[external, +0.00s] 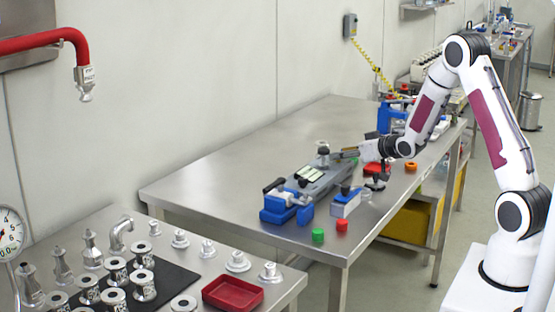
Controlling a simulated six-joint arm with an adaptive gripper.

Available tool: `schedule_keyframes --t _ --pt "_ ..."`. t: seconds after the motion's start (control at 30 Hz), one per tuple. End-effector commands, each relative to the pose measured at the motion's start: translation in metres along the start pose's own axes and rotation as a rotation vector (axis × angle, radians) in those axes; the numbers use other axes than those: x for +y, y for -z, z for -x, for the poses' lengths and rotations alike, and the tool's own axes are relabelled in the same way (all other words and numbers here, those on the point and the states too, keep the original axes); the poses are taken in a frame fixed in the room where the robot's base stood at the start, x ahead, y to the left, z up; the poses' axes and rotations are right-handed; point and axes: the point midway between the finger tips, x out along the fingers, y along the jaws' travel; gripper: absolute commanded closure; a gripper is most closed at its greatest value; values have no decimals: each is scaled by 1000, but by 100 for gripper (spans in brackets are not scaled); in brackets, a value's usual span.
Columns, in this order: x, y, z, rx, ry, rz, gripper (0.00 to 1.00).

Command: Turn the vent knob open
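A grey elongated fixture (332,180) with a blue clamp (286,204) at its near left end lies on the steel table. A small upright metal cylinder with a dark top (323,153) stands at its far end; I cannot tell whether this is the vent knob. My gripper (349,153) reaches in from the right, low over the fixture's far end, its tip just right of the cylinder. Whether it touches anything, and whether its fingers are open or shut, is too small to tell.
A blue-and-grey block (346,203), a green cap (318,235), a red cap (342,225) and an orange ring (411,166) lie around the fixture. A red-based black stand (376,178) is under my wrist. The table's left part (225,180) is clear.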

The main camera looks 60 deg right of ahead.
Motion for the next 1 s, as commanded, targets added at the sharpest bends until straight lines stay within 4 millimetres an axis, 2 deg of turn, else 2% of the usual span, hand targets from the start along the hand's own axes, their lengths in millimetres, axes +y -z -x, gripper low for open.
schedule_keyframes --t 0.13,0.27,1.0 --pt "0 0 0 0 0 0 66" --pt "0 0 0 0 0 0 100" --pt "-3 2 -1 6 -85 -35 100"
